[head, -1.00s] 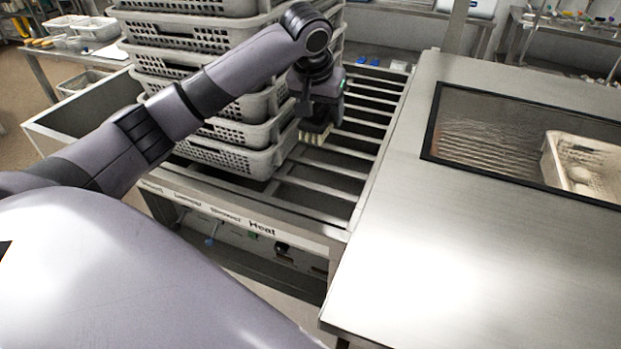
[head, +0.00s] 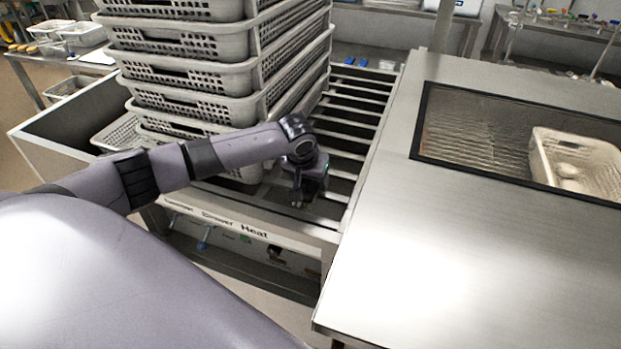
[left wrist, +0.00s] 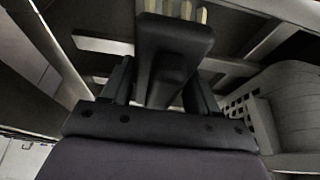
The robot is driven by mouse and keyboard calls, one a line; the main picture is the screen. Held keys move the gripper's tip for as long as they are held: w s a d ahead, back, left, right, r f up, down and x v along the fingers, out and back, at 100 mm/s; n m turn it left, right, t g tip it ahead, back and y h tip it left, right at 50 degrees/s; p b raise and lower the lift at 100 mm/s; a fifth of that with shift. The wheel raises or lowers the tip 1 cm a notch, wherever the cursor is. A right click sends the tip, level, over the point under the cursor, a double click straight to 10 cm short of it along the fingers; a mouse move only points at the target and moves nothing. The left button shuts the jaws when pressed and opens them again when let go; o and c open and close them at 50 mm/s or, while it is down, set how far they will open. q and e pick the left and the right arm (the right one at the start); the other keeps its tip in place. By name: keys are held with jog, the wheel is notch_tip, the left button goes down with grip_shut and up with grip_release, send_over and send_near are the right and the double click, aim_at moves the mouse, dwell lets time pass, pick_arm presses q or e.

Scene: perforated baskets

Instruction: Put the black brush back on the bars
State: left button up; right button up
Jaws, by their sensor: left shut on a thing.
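The black brush (left wrist: 172,38) shows in the left wrist view, with pale bristle tufts at its far end. My left gripper (left wrist: 160,85) is shut on its handle, with a dark finger on each side. In the head view my left gripper (head: 300,190) is over the front part of the metal bars (head: 345,130), right of the basket stack. The brush is mostly hidden there by the wrist. Bars pass behind the brush in the left wrist view; I cannot tell whether it touches them. My right gripper is not in view.
A tall stack of grey perforated baskets (head: 185,75) stands left of the bars, close to my left arm. A steel machine (head: 420,255) with a window stands to the right, with a basket (head: 580,165) inside. The bars behind my gripper are clear.

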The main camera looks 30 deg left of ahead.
pick_arm(q)
jog(key=shift+f, duration=0.1)
jog(key=o, duration=0.9)
jog(key=shift+o, duration=0.2)
jog(key=v, duration=1.2)
jog(key=shift+s, duration=0.1)
